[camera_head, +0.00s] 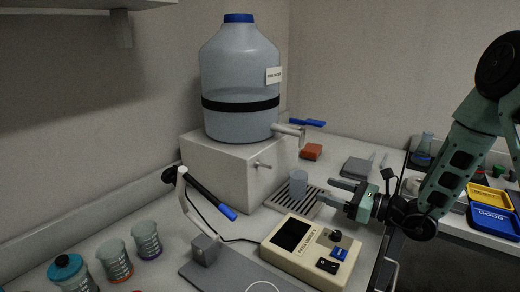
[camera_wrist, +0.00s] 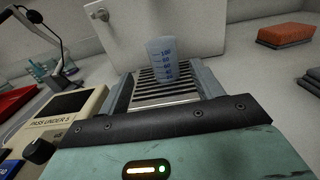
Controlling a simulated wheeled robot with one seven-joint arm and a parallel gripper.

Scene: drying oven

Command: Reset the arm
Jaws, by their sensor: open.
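My gripper (camera_head: 336,194) is open and empty at the end of my green arm, over the front right part of the bench. Its two fingers point left toward a small clear beaker (camera_head: 298,184). The beaker stands upright on a slatted drain grate (camera_head: 284,200), in front of the spout. In the wrist view the graduated beaker (camera_wrist: 162,60) shows beyond the fingers, between them in the picture and apart from them. The grate's slats (camera_wrist: 165,86) lie beneath it.
A large water carboy (camera_head: 238,70) with a spout sits on a white block (camera_head: 225,168). A beige meter (camera_head: 308,250) stands close below my gripper. An orange block (camera_head: 311,151) lies behind the grate. Several beakers (camera_head: 114,261) stand front left. Yellow (camera_head: 489,197) and blue trays (camera_head: 494,219) are at right.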

